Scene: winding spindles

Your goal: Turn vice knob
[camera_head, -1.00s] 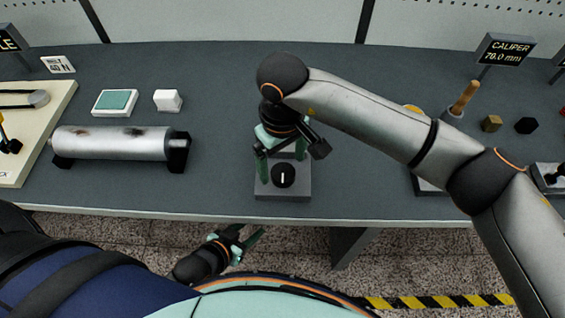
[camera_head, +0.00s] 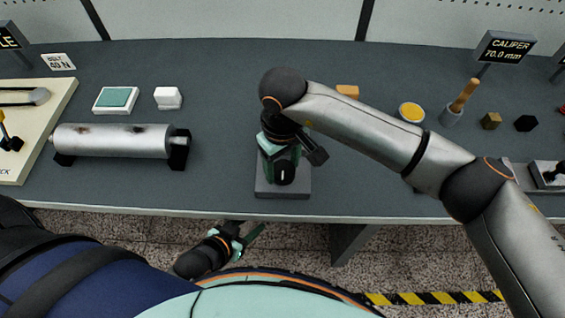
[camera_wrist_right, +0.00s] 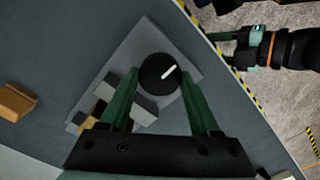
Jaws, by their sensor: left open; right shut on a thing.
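The vice knob (camera_head: 284,173) is a round black dial with a white line, at the near end of the grey vice (camera_head: 300,188) by the table's front edge. In the right wrist view the knob (camera_wrist_right: 160,73) sits between the green fingers of my right gripper (camera_wrist_right: 159,84), which is shut on it. In the head view the right gripper (camera_head: 281,166) comes down over the vice and hides much of it. The white line points up and away from the front edge. My left gripper (camera_head: 247,236) is open and empty, below the table's front edge.
A metal roller (camera_head: 110,141) on black supports lies to the left, with a green-topped box (camera_head: 116,100) and a white block (camera_head: 168,98) behind it. A yellow-topped round container (camera_head: 411,112) stands to the right. The table's front edge is close to the vice.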

